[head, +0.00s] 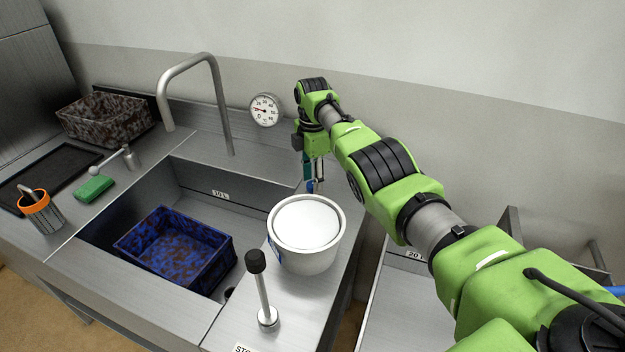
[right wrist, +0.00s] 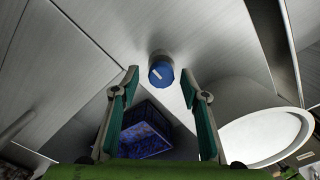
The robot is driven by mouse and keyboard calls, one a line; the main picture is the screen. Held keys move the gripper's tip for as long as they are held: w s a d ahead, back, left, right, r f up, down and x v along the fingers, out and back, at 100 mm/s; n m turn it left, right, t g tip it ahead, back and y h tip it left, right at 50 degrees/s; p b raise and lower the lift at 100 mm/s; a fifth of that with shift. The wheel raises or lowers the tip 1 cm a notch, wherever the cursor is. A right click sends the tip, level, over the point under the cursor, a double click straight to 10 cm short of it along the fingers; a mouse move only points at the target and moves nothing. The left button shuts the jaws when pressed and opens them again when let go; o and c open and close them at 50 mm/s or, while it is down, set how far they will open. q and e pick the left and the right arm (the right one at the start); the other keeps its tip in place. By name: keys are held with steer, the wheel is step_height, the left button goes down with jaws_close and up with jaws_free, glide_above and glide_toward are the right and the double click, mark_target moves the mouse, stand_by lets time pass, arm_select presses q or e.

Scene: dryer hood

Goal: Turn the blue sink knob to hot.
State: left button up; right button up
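The blue sink knob (right wrist: 161,73) shows in the right wrist view, at upper middle, with a pale mark on its face. In the head view only a small bit of blue shows beside the fingers, mostly hidden. My right gripper (head: 315,174) points down over the counter behind the white pot. In the right wrist view its two teal-padded fingers are spread wide, one on each side of the knob in the picture. Nothing is held, and I cannot tell exactly how far the tips are from the knob. My left gripper is in neither view.
A white pot (head: 306,258) stands on the counter close to my right gripper. The sink holds a blue basket (head: 222,262). A metal faucet (head: 222,110) and a round gauge (head: 265,110) are behind it. A black-topped lever (head: 263,292) stands in front of the pot.

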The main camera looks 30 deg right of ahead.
mark_target(312, 183)
step_height(312, 183, up, 12)
stand_by(0.7)
steer(key=shift+s+f, duration=0.1)
stand_by(0.3)
